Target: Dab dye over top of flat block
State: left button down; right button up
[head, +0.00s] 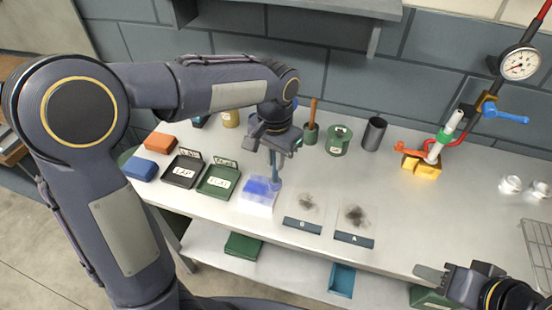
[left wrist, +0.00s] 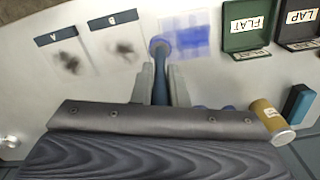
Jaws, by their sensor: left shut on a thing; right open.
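The flat block (head: 257,204) is a pale slab on the bench with blue dye in patches over its top; it also shows in the left wrist view (left wrist: 205,22). The dye covers part of the top, and pale areas show at the edges. My left gripper (head: 273,152) is shut on a blue dauber (head: 276,172), which points down with its round head at the block's edge nearest the cards. The dauber also shows in the left wrist view (left wrist: 160,88). I cannot tell whether its head touches the block. My right gripper (head: 432,282) is open and empty at the front right.
Open trays labelled FLAT (head: 219,181) and LAP (head: 184,171) stand left of the block. Cards B (head: 303,227) and A (head: 354,240), with dark smudges, lie to its right. A green tin (head: 339,141) and a dark cup (head: 374,134) stand behind. A dial gauge stand is at the right.

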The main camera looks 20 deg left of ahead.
pick_arm(q)
jog(key=shift+r+p, duration=0.5)
jog(key=shift+r, duration=0.45)
